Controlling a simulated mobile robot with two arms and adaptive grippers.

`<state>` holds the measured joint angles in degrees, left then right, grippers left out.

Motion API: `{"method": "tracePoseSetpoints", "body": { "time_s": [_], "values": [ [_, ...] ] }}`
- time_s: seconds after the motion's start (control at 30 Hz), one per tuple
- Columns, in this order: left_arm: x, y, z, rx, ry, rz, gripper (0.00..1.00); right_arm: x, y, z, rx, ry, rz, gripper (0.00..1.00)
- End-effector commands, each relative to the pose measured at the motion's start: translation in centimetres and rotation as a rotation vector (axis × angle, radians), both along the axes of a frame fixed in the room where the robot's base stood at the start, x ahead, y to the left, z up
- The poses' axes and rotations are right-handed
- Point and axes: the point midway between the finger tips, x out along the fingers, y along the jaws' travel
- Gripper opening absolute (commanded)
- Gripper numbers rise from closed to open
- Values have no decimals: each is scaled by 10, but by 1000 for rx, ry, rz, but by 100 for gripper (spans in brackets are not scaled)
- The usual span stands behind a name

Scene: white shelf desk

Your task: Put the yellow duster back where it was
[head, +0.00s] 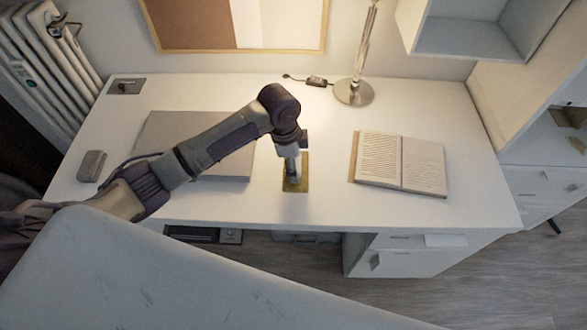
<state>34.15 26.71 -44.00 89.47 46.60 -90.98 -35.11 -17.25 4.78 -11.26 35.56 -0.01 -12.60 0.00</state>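The yellow duster (302,173) is a flat, dark yellow rectangle on the white desk (325,205), near the front edge, between the grey panel and the open book. My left arm reaches in from the left, and its gripper (292,182) points down right over the duster, covering part of it. The fingers are too small and hidden to tell whether they are open or shut, or touch the duster. My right gripper is not in view.
A flat grey panel (170,130) lies left of the duster, partly under my arm. An open book (415,165) lies right. A lamp base (354,93) stands at the back. A small grey block (91,165) sits far left.

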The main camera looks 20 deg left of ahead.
Motion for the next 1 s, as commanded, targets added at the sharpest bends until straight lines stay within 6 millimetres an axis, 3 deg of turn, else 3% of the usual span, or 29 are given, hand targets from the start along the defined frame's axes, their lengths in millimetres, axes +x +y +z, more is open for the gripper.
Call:
{"method": "tracePoseSetpoints", "body": {
  "time_s": [0.17, 0.43, 0.87, 0.9, 1.0],
  "values": [
    [9, 3, -9, -1, 1, 1, 39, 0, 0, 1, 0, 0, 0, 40],
    [9, 4, -43, 0, 0, 1, 39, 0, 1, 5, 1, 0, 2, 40],
    [8, 4, -50, 0, 0, 0, 39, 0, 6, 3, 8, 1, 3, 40],
    [8, 4, -49, 0, -1, 0, 79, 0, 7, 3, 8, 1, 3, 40],
    [8, 4, -49, 0, -1, 0, 95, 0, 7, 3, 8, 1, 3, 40]
  ]
}}
